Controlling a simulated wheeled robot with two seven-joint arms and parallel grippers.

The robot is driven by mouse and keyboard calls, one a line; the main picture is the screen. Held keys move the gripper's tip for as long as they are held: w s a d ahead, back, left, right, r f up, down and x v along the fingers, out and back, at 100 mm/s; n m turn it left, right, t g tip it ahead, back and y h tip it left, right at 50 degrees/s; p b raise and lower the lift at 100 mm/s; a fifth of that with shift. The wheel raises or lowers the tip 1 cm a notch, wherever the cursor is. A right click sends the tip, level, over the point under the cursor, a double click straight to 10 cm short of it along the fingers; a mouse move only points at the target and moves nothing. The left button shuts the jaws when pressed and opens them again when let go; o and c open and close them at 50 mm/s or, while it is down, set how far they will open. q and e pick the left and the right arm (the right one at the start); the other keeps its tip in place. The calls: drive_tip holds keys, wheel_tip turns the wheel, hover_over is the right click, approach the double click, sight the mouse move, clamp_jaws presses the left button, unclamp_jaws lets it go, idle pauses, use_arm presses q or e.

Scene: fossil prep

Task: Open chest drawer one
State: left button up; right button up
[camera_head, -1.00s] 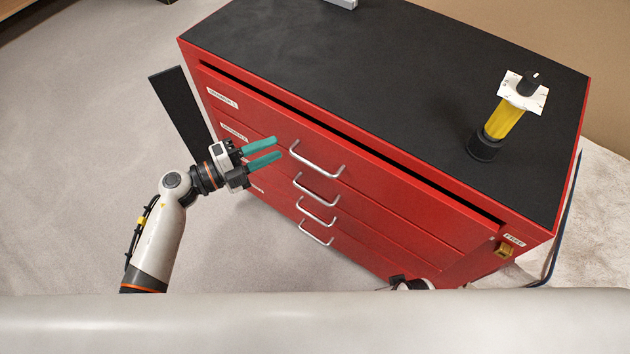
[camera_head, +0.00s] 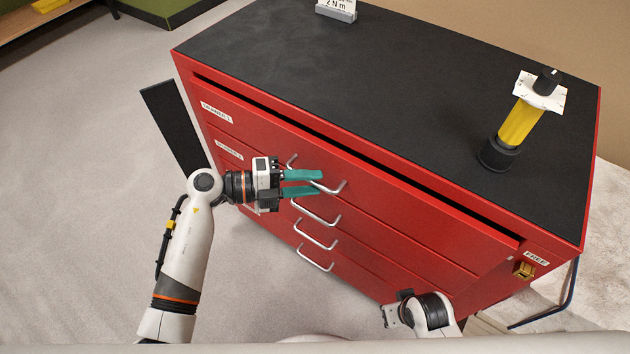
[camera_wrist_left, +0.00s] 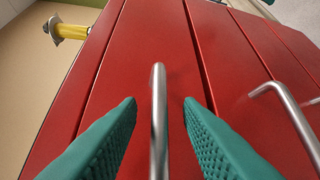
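The red chest (camera_head: 440,215) stands with its drawers facing me. My left gripper (camera_head: 318,183) is open at this handle. In the left wrist view the handle (camera_wrist_left: 158,110) stands between the two teal fingers (camera_wrist_left: 160,105), with a gap on each side. My right gripper (camera_head: 392,313) is low at the chest's front right; its fingers are not clear.
Lower drawers have similar handles (camera_head: 316,212). On the black top (camera_head: 400,90) stand a yellow tool with a black base (camera_head: 518,122) and a small sign (camera_head: 337,10). A dark panel (camera_head: 175,125) is at the chest's left. Grey floor lies free at left.

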use_arm(q)
drive_tip(key=shift+w+d+f, duration=0.1)
drive_tip(key=shift+w+d, duration=0.05)
drive_tip(key=shift+d, duration=0.75)
use_arm(e)
drive_tip(key=shift+w+r, duration=0.1)
drive_tip(key=shift+r, duration=0.2)
use_arm(q)
drive_tip(key=shift+c, duration=0.4)
clamp_jaws()
